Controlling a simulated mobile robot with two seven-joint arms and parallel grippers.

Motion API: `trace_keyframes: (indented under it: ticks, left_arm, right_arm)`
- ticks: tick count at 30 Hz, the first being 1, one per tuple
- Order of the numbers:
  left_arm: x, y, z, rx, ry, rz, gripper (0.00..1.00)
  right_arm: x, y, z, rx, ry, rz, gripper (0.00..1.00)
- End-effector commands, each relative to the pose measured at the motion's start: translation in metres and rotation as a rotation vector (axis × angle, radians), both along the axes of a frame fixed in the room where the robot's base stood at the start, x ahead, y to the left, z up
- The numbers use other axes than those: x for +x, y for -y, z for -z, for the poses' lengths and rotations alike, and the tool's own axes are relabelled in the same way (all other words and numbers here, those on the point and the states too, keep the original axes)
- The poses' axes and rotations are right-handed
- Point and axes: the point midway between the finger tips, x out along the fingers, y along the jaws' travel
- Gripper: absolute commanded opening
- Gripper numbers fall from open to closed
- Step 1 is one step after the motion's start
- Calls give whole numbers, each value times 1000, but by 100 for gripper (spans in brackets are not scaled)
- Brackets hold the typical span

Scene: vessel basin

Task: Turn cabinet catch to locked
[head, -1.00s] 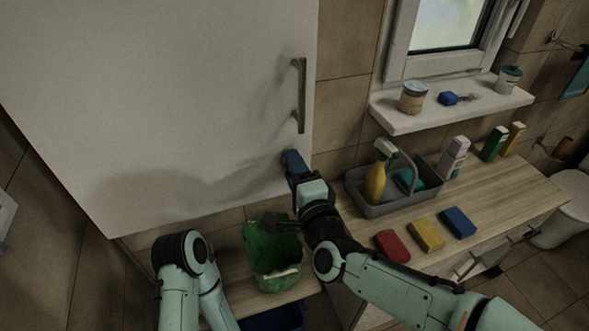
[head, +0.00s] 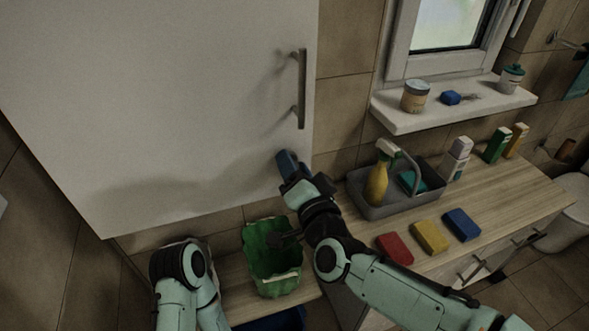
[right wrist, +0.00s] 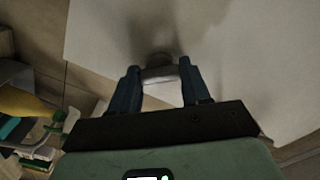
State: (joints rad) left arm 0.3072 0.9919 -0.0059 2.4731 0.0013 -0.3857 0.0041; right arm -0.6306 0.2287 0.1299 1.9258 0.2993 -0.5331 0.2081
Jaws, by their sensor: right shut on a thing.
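The white cabinet (head: 170,90) fills the upper left of the head view, with a vertical bar handle (head: 298,88) near its right edge. My right gripper (head: 285,160) is at the door's lower right corner, below the handle. In the right wrist view its two blue fingers (right wrist: 159,78) are shut on a small grey catch (right wrist: 158,70) on the white surface. In the head view the gripper hides the catch, so its turned position cannot be read there.
A green bin (head: 272,275) stands below the cabinet, close to my right arm. A grey caddy (head: 385,208) with a yellow spray bottle (head: 377,183) stands on the wooden counter (head: 495,205). Red, yellow and blue sponges (head: 429,237) lie in front of it.

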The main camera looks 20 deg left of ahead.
Motion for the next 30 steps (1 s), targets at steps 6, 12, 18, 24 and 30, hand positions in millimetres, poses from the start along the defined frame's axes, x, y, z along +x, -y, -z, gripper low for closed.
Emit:
trace_keyframes:
  ticks: [6,12,18,24,30]
  left_arm:
    - [0,0,-1,0,0,0,23]
    - [2,0,-3,0,2,0,23]
    - [3,0,-6,0,3,0,23]
    - [5,0,-9,0,6,0,23]
    - [6,0,-10,0,7,0,23]
  right_arm:
    - [0,0,-2,-170,119,1,16]
    - [0,0,-2,-327,225,2,16]
    - [0,0,-2,-474,325,1,16]
    - [0,0,-2,-593,404,3,16]
    - [0,0,-2,-673,459,3,16]
